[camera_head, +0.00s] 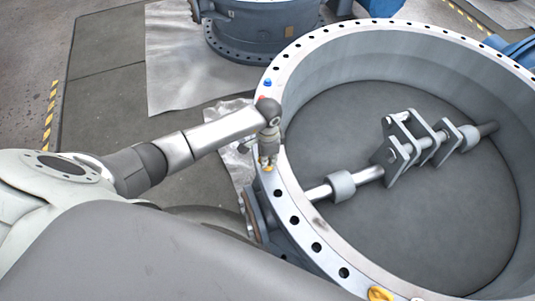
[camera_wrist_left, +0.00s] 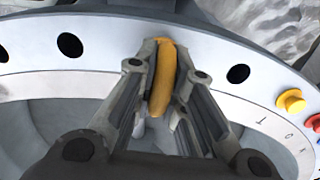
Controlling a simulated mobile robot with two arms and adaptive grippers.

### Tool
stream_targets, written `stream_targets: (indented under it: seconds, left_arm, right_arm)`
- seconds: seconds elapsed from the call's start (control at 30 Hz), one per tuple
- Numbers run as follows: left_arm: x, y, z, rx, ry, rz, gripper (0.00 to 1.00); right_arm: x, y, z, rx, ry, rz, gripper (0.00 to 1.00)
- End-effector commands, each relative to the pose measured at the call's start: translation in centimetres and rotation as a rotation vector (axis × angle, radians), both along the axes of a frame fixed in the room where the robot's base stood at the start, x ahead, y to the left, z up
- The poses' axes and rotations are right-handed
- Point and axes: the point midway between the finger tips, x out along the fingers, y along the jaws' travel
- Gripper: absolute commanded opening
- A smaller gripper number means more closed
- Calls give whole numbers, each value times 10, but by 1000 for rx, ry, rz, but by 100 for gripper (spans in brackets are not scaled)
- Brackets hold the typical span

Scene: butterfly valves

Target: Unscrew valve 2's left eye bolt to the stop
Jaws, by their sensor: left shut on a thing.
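The large grey butterfly valve (camera_head: 340,250) fills the right of the head view, with its flange ring facing up. A yellow eye bolt (camera_head: 267,169) stands on the left part of this flange; only a bit of it shows below my left gripper (camera_head: 268,158). In the left wrist view the yellow eye bolt (camera_wrist_left: 165,80) is between the two fingers of my left gripper (camera_wrist_left: 167,70), which is shut on it. The gripper points down at the flange. My right gripper is not in view.
Another yellow eye bolt (camera_head: 380,293) sits on the near flange. Blue (camera_head: 267,83) and red (camera_head: 262,98) caps stand on the flange beyond my gripper. A shaft with brackets (camera_head: 410,145) crosses the valve's bore. A second blue-grey valve (camera_head: 260,30) stands behind.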

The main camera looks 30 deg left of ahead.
Motion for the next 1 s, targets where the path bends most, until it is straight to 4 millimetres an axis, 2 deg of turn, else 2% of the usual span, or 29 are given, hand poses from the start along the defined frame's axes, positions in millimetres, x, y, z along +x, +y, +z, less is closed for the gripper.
stream_targets:
  seconds: [0.03,0.1,0.5,1.0]
  left_arm:
    - [1,1,6,0,-3,43,0]
    - [1,0,6,-1,-3,103,0]
    - [2,1,5,0,-4,346,0]
    - [3,2,2,1,-6,411,0]
  right_arm:
    - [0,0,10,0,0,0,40]
    - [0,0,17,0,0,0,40]
    - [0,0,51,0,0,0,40]
    - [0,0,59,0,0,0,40]
